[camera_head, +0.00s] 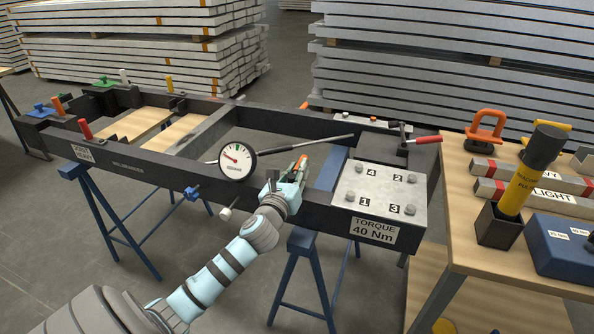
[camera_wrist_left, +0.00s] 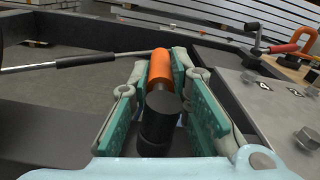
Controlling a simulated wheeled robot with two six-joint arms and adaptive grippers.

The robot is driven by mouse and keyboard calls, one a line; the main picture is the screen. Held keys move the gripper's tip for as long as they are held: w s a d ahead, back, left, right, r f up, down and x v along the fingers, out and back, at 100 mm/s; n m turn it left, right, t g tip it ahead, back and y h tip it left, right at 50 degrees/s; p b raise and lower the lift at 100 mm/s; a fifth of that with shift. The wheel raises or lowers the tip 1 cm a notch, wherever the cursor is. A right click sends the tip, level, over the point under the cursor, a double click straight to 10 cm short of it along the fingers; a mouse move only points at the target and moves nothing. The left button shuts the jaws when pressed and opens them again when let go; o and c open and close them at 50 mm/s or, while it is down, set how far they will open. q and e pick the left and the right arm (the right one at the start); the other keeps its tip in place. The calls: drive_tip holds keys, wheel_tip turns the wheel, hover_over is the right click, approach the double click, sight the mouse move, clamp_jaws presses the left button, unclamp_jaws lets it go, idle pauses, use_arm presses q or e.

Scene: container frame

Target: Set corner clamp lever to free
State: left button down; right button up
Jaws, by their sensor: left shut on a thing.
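My left gripper (camera_head: 298,167) is over the dark frame's front rail, just left of the grey torque plate. In the left wrist view, its teal pads (camera_wrist_left: 160,100) are on both sides of a black-and-orange cylindrical handle (camera_wrist_left: 161,68), which they hold. The orange end points away from the wrist. The handle's far end and what it joins are hidden. A red-handled lever (camera_head: 425,140) lies roughly level at the frame's right back corner, apart from the gripper. It also shows at the upper right of the left wrist view (camera_wrist_left: 284,48). My right gripper is not in view.
A dial gauge (camera_head: 238,158) and a long rod (camera_head: 320,142) are left of and behind the gripper. The torque plate (camera_head: 372,190) has several bolts. A wooden bench (camera_head: 470,235) with tools stands at the right. The frame (camera_head: 150,172) rests on blue trestles.

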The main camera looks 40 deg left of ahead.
use_arm(q)
drive_tip(key=shift+a+n+y, duration=0.1)
drive_tip(key=shift+n+y, duration=0.2)
drive_tip(key=shift+y, duration=0.2)
drive_tip(key=shift+s+a+n+g+y+p, duration=0.1)
drive_tip(key=shift+n+g+y+p, duration=0.4)
drive_tip(key=shift+n+y, duration=0.15)
drive_tip(key=shift+s+a+n+g+y, duration=0.1)
drive_tip(key=shift+a+n+g+y, duration=0.1)
drive_tip(key=shift+n+g+y, duration=0.55)
drive_tip(key=shift+s+a+n+g+y+p, duration=0.25)
drive_tip(key=shift+n+g+y, duration=0.55)
drive_tip(key=shift+y, duration=0.3)
drive_tip(key=shift+s+a+n+g+y+p, duration=0.1)
drive_tip(key=shift+a+n+g+y, duration=0.1)
drive_tip(key=shift+n+g+y, duration=0.75)
drive_tip(key=shift+m, duration=0.25)
drive_tip(key=c, duration=1.8)
unclamp_jaws()
drive_tip(key=o, duration=0.3)
drive_tip(key=shift+s+a+r, duration=0.1)
drive_tip(key=shift+s, duration=0.05)
